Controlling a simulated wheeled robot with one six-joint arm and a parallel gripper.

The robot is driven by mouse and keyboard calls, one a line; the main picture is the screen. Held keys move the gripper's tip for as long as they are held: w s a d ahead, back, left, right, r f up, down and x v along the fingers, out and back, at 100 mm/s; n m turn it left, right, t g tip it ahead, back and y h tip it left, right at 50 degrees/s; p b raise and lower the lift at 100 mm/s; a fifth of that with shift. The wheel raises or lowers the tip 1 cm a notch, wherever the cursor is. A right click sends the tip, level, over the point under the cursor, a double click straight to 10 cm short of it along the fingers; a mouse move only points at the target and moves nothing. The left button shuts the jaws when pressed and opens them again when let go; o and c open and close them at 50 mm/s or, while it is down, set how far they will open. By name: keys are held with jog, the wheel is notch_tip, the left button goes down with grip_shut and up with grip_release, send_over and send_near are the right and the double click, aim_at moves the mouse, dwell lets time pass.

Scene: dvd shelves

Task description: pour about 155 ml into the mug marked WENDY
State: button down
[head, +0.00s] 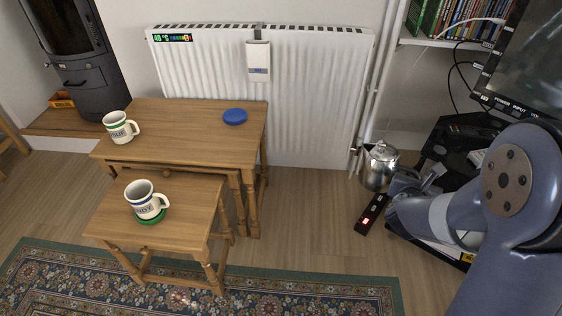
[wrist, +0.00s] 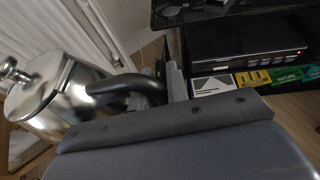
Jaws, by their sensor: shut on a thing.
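A shiny steel pot (head: 377,172) with a domed lid is at the right, in front of the radiator's right end. My gripper (head: 428,183) is on its right side, shut on its black handle (wrist: 130,88). The pot body (wrist: 62,95) fills the left of the wrist view and looks tilted there. I cannot tell whether its base touches anything. A mug with blue bands (head: 146,203) stands upright on a green coaster (head: 151,220) on the lower table. A mug with green bands (head: 119,129) stands on the higher table. Both have lettering too small to read surely. Their contents are hidden.
A blue coaster (head: 235,116) lies bare on the higher table (head: 185,130). The lower table (head: 105,225) stands in front. A black power strip (head: 371,214) with a red light lies on the floor near the pot. The radiator (head: 310,100) stands behind. Floor between is clear.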

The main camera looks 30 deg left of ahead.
aim_at(368, 167)
jog(key=a+n+y, duration=0.1)
jog(key=a, duration=0.3)
jog(key=a+f+n+y+b, duration=0.1)
jog(key=a, duration=0.3)
jog(key=a+y, duration=0.1)
jog(key=a, duration=0.4)
jog(key=shift+w+f+n+y, duration=0.2)
jog(key=shift+f+n+y, duration=0.1)
jog(key=shift+f+n, duration=0.1)
jog(key=s+a+f+n+g+y+b, duration=0.1)
jog(key=s+a, duration=0.4)
jog(key=a, duration=0.6)
jog(key=s+a+f+n+g+y+b, duration=0.2)
jog(key=s+a+f+n+y, duration=0.1)
jog(key=a, duration=0.8)
jog(key=s+a+f+n+g+y+b, duration=0.1)
jog(key=s+a+f+n+y+b, duration=0.1)
jog(key=s+a, duration=0.5)
jog(key=a+n+y, duration=0.1)
jog(key=a+y, duration=0.1)
jog(key=a, duration=0.2)
jog(key=shift+s+a+g, duration=0.25)
jog(key=shift+s+g, duration=0.05)
jog(key=shift+s, duration=0.05)
